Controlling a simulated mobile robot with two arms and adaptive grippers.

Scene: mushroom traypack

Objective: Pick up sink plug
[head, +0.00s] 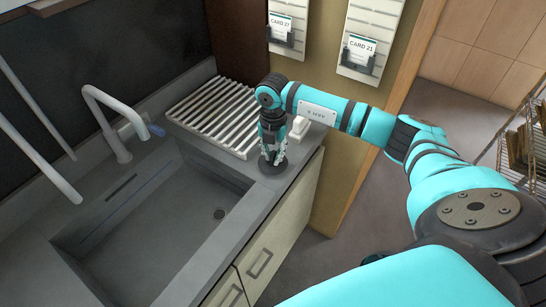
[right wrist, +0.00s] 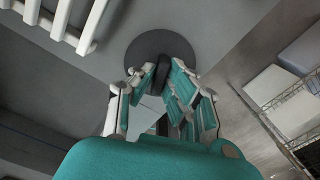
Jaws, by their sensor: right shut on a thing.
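The sink plug (head: 272,165) is a dark round disc with a raised grip, at the counter corner right of the sink. It also shows in the right wrist view (right wrist: 150,42), just beyond the fingers. My right gripper (head: 273,154) points down over it and is shut on its grip, which the fingers mostly hide. The fingers also show in the right wrist view (right wrist: 163,75). I cannot tell whether the disc touches the counter or is slightly raised. My left gripper is not in view.
A slatted white rack (head: 215,112) and a small white object (head: 299,127) are close to my right gripper. Cabinet drawers (head: 262,262) are below.

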